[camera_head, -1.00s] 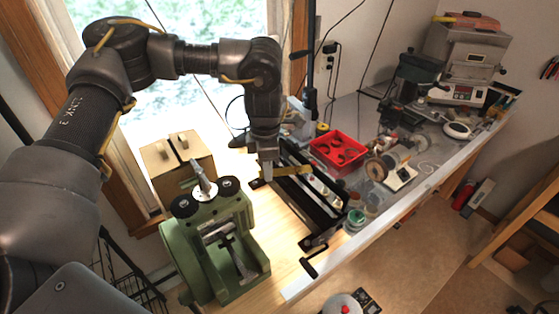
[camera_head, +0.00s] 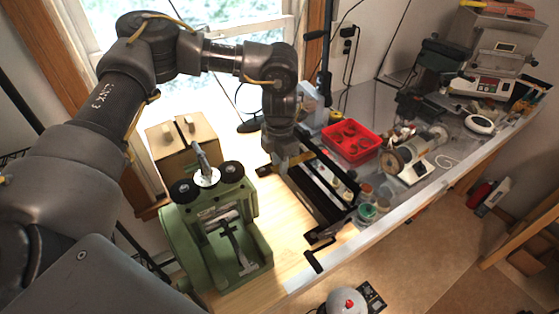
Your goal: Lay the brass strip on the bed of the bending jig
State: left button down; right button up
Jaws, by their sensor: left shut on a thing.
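The gripper is shut on the brass strip (camera_head: 304,157), of which only a short yellowish part shows beside the fingers. The strip is above or at the jig's back half; I cannot tell whether it touches the bed. The fingers and arm hide the rest of it. My right gripper is not in view.
A green rolling mill (camera_head: 212,240) stands left of the jig, with a wooden box (camera_head: 180,142) behind it. A red tray (camera_head: 352,141), small jars (camera_head: 366,213) and tools crowd the bench to the right. Bare wood lies between mill and jig.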

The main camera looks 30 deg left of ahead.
pick_arm(q)
notch_tip(320, 180, down, 7)
jog(key=b, duration=0.4)
jog(key=shift+r, duration=0.2)
dwell(0.4)
jog(key=shift+f+b, duration=0.35)
jog(key=shift+b, duration=0.1)
dwell(0.6)
jog(key=c, duration=1.1)
grip_release()
jog(key=shift+o, duration=0.2)
notch_tip(320, 180, up, 10)
jog(key=b, duration=0.2)
jog(key=shift+f+b, duration=0.15)
jog(key=shift+b, duration=0.2)
jog(key=shift+r, duration=0.55)
